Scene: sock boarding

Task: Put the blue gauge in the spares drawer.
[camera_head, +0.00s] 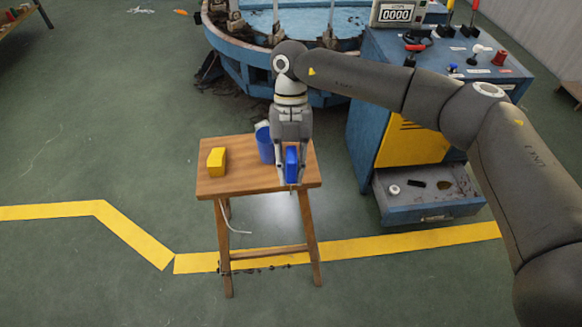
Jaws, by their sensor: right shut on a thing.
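My right gripper (291,178) points down over the right side of a small wooden stool (240,186). It is shut on the blue gauge (291,160), a small upright blue block between its fingers. I cannot tell whether the gauge touches the stool top. The spares drawer (430,214) is pulled open at the bottom of the blue cabinet (362,135), to the right of the stool. It holds a white ring (394,190), a black piece (416,184) and a brownish piece (443,185). My left gripper is not in view.
A yellow block (216,161) sits on the stool's left side. A blue cup (265,146) stands close behind my right gripper, partly hidden by it. A round blue machine (240,55) is behind. Open floor separates stool and drawer.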

